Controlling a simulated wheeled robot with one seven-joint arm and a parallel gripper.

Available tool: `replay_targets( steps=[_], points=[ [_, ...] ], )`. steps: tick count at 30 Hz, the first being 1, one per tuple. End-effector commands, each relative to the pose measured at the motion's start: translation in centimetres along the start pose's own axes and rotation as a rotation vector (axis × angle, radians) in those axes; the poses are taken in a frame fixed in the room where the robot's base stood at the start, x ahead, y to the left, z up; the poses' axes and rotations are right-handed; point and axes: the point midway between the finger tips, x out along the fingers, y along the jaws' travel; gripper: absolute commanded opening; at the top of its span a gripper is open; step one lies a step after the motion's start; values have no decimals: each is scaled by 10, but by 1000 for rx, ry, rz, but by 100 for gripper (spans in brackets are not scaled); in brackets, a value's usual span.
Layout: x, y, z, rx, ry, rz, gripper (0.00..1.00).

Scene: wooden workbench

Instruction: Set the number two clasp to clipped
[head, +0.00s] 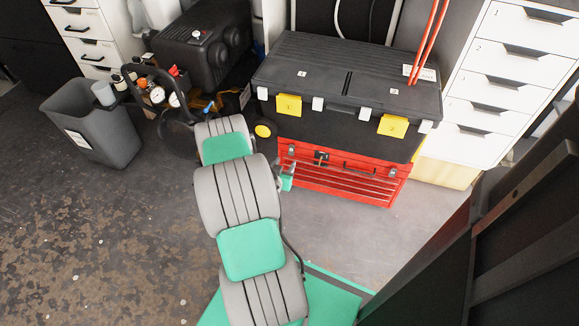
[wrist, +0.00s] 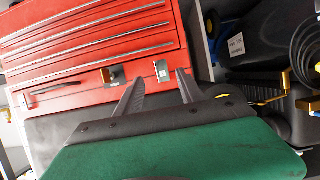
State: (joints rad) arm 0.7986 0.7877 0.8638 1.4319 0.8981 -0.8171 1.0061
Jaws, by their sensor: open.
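The black toolbox (head: 345,84) has its lid down and carries two yellow clasps on its front, a left one (head: 289,105) and a right one (head: 392,126). Small white tags sit on the lid behind them; the digits are too small to read surely. I cannot tell whether either clasp is clipped. The yellow clasps are not identifiable in the wrist view.
The red chest under the black toolbox has a dark latch (wrist: 112,74). A black compressor (head: 200,45) with gauges and hoses and a grey bin (head: 92,125) stand left. White drawers (head: 510,75) stand right.

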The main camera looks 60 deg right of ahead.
Motion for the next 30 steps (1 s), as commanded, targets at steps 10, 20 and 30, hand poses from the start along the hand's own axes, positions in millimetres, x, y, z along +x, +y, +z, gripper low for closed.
replay_targets(
  steps=[10,20,30],
  points=[
    [60,0,0,4,2,0,45],
    [74,-1,-3,0,1,-3,45],
    [74,-2,-3,0,1,-3,23]
  ],
)
